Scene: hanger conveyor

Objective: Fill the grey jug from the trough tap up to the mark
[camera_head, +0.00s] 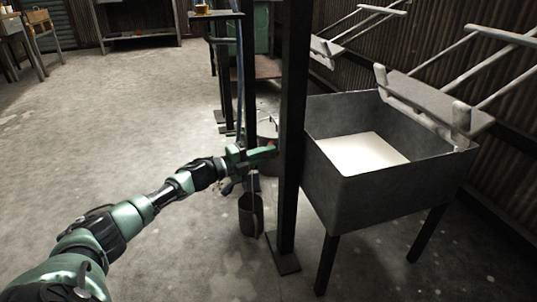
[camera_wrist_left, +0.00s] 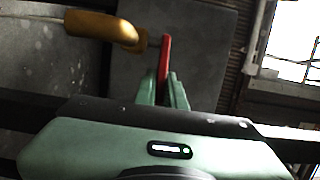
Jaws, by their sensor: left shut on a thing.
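My left gripper (camera_head: 262,152) is at the dark post, with its fingers shut on a red bar, which looks like a lever. In the left wrist view the red bar (camera_wrist_left: 164,58) stands between the green fingers (camera_wrist_left: 164,92). A yellow-brass curved pipe (camera_wrist_left: 105,26), which looks like the tap, lies to the left of the bar. A dark grey vessel (camera_head: 247,216), probably the jug, is below the gripper. A thin upright shape shows above it; I cannot tell what it is. The mark and the water level cannot be seen. My right gripper is not in view.
A dark post (camera_head: 293,110) stands on a floor plate right of the gripper. A grey open tank (camera_head: 370,195) on legs, with a bright white inside, stands to its right. Pale hanger bars (camera_head: 425,105) reach over it. The floor (camera_head: 110,130) at left is clear.

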